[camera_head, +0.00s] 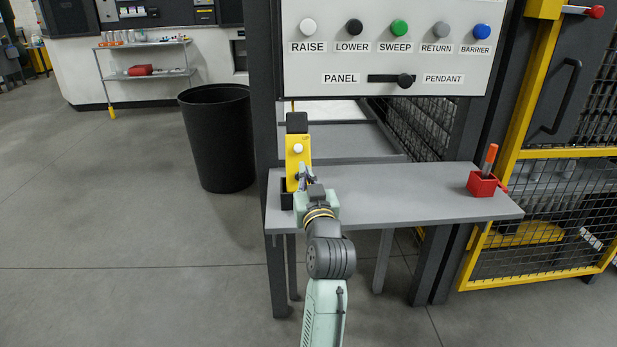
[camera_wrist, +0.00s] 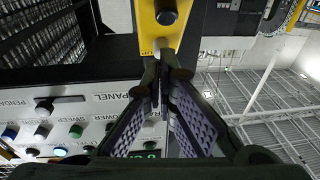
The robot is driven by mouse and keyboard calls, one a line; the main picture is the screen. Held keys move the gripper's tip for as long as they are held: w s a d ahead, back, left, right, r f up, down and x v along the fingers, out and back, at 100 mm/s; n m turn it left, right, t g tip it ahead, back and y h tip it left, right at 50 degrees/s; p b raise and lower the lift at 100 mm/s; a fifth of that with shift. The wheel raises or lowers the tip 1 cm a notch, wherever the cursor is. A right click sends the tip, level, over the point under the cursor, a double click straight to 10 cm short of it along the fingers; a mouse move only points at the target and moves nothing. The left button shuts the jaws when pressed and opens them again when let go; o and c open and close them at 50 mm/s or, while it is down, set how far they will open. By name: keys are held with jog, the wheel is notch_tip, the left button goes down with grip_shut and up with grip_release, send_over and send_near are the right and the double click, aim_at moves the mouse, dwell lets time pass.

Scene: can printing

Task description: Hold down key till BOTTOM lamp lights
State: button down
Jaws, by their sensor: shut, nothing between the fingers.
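The yellow pendant (camera_head: 293,163) stands upright in a black holder (camera_head: 287,196) at the left end of a grey shelf. It has a white key (camera_head: 297,149) above and a dark key (camera_head: 297,176) below, partly covered by my gripper. My gripper (camera_head: 305,177) is shut and empty, its tips at the lower front of the pendant. In the wrist view the closed fingertips (camera_wrist: 164,75) lie over the pendant's yellow face (camera_wrist: 150,38), near a black round key (camera_wrist: 166,13). I cannot tell whether they touch or press a key. No lamp marked BOTTOM is readable.
Above the shelf (camera_head: 400,193) hangs a control panel (camera_head: 390,25) with several buttons and a selector (camera_head: 404,81) with its knob on the PENDANT side. A red holder (camera_head: 482,184) with an orange-topped marker stands at the shelf's right. A black bin (camera_head: 217,140) stands left.

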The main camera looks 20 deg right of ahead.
jog(key=b+v, duration=0.2)
jog(key=v, duration=0.7)
jog(key=shift+f, duration=0.2)
dwell(1.2)
